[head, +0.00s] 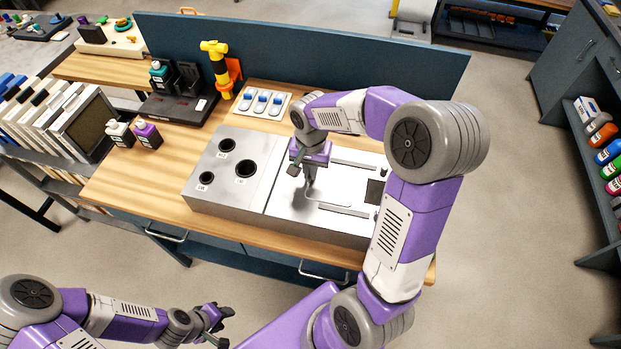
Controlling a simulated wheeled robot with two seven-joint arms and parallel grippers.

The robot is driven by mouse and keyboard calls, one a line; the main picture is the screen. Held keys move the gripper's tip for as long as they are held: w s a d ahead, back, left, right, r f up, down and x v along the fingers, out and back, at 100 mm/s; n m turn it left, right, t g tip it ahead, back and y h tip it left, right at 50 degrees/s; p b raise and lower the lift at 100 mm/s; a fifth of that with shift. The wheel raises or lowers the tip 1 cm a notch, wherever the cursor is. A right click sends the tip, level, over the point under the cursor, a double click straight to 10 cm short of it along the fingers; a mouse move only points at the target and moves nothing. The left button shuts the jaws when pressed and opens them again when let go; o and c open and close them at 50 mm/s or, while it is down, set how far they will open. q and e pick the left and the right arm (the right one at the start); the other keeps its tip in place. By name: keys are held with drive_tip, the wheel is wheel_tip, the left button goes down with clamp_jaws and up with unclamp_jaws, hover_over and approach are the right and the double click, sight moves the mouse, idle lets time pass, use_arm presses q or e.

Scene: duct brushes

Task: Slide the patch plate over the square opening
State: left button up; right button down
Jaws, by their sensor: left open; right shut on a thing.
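The duct's metal top (280,222) lies on the wooden bench. On its right part, two parallel rails run left to right, and the dark square opening (375,191) lies near their right end. My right gripper (308,186) points down at the left part of the rails, left of the opening. It is shut on the patch plate, whose pale surface blends with the duct top; the grip itself is hard to make out. The opening shows dark and uncovered, partly beside my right arm. My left gripper (224,328) is open and empty, low in front of the bench.
Several round holes (245,167) sit in the duct's left part. Behind are a tray of blue-and-white items (262,102), a yellow tool (218,65) and a blue back panel (300,50). Two small bottles (147,135) stand left.

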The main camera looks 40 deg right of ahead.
sight(348, 185)
drive_tip(key=shift+s+d, duration=0.15)
drive_tip(key=shift+s, duration=0.05)
drive_tip(key=shift+s+d, duration=0.1)
drive_tip(key=shift+s+d, duration=0.9)
drive_tip(key=shift+s, duration=0.15)
drive_tip(key=shift+s, duration=0.1)
drive_tip(key=shift+s+d, duration=0.95)
drive_tip(key=shift+s, duration=0.1)
drive_tip(key=shift+s+d, duration=0.1)
idle(0.3)
drive_tip(key=shift+s+d, duration=0.9)
drive_tip(key=shift+s, duration=0.15)
drive_tip(key=shift+s+d, duration=0.15)
